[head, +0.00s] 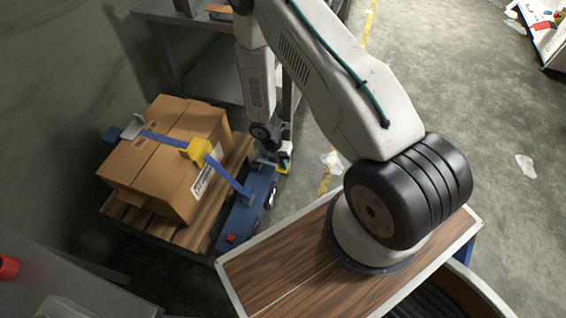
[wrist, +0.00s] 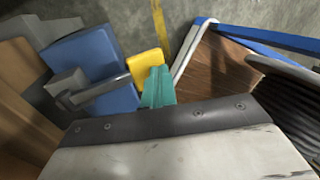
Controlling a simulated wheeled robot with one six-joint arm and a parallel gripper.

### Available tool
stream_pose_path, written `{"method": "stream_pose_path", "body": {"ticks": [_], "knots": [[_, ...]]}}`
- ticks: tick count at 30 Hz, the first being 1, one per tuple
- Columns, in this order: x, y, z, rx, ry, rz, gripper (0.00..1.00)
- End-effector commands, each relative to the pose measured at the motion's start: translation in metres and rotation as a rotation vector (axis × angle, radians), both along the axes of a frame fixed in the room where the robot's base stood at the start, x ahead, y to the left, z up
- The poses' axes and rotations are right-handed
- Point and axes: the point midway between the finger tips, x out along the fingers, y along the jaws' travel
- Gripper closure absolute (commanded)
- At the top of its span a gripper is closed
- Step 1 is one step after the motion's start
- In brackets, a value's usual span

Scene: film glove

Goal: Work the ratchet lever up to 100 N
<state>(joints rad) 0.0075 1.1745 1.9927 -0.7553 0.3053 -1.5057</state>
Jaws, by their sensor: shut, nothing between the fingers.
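A blue tensioner unit (head: 256,205) stands beside the strapped cardboard box (head: 165,160), with a blue strap (head: 228,175) running down to it. A small pale round part (head: 271,195) on its side may be a dial, but no reading is legible. In the wrist view the blue housing (wrist: 100,62) carries a grey bar (wrist: 104,87), apparently the ratchet lever, reaching toward my gripper. My gripper (head: 284,163) is at the far end of the unit; its teal fingers (wrist: 156,88) are shut and empty close to the bar's end. I cannot tell whether they touch.
The box sits on a wooden pallet (head: 145,222) with a yellow corner piece (head: 197,150) under the strap. A red button (head: 231,239) is on the unit's near end. A grey bench (head: 190,75) stands behind. Floor to the right is mostly clear.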

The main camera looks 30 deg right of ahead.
Motion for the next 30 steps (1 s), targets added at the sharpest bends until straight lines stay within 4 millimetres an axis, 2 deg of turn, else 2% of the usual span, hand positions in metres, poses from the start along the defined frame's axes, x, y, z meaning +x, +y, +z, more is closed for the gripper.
{"method": "stream_pose_path", "body": {"ticks": [1, 9, 14, 30], "knots": [[-0.007, -0.001, -0.004, 0.000, 0.013, -0.003, 1.00], [-0.007, -0.001, -0.003, 0.000, 0.014, -0.003, 1.00], [-0.007, -0.001, 0.008, -0.001, 0.011, -0.002, 1.00], [-0.004, -0.002, 0.117, -0.001, -0.002, -0.002, 1.00]]}}
